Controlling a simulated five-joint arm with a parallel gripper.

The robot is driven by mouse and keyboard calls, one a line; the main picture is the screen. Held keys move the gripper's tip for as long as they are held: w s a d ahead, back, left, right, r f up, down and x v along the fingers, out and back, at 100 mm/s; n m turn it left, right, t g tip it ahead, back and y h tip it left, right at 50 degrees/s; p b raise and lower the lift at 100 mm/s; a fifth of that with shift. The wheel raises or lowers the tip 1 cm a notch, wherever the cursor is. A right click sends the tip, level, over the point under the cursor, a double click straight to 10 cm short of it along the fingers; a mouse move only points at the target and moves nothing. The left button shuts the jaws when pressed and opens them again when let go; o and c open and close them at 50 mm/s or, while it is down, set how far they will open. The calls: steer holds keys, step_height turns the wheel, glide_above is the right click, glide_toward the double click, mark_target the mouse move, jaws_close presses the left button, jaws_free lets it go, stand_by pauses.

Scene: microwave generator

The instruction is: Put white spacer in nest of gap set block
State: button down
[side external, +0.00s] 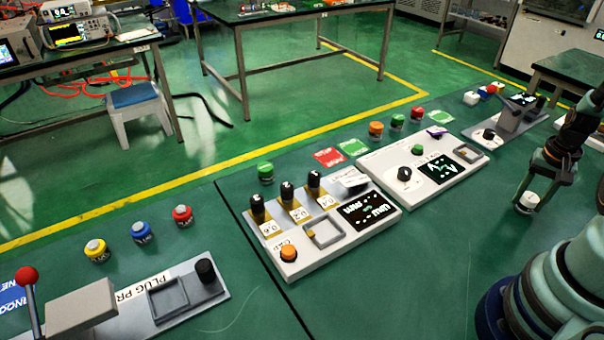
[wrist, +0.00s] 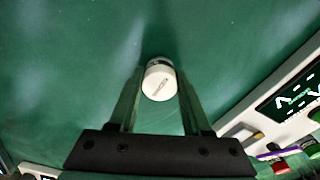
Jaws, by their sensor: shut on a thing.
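The white spacer (side external: 528,203) is a short white cylinder with a dark band, at the right of the side view. It also shows in the wrist view (wrist: 159,84), upright between the two fingers, with a small mark on its top. My gripper (side external: 532,193) is shut on it, low over the green table; I cannot tell whether the spacer touches the table. The gap set block (side external: 299,266) is the white block in the middle of the side view. It has a square raised-rim nest (side external: 324,232), which looks empty, beside an orange button (side external: 288,252) and a dark display (side external: 366,211).
Black-topped pegs (side external: 286,194) stand along the gap set block's back. Another white panel (side external: 422,168) with a knob and wave display lies between it and my gripper. A grey plug panel (side external: 185,300) with a red-ball lever is at left.

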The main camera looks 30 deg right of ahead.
mark_target(531, 198)
steer(key=shift+c, duration=1.7)
jaws_free()
steer(key=shift+f, duration=0.15)
step_height(531, 198, up, 12)
steer(key=w+a+r+n+t, duration=0.1)
steer(key=w+a+r+n, duration=0.3)
steer(key=a, duration=0.5)
steer(key=w+a+r+n+t, duration=0.2)
steer(key=w+a+r+n, duration=0.3)
steer(key=w+a, duration=0.3)
steer(key=shift+w+a+r+t+h, duration=0.2)
steer(key=shift+a+t+h, duration=0.1)
steer(key=shift+a, duration=0.4)
steer(key=shift+o, duration=0.4)
steer(key=a+r+n+t+y, duration=0.1)
steer(key=a+n, duration=0.3)
steer(key=a, duration=0.4)
steer(key=shift+a+r+t, duration=0.3)
steer(key=shift+a+r, duration=0.05)
steer(key=shift+r, duration=0.5)
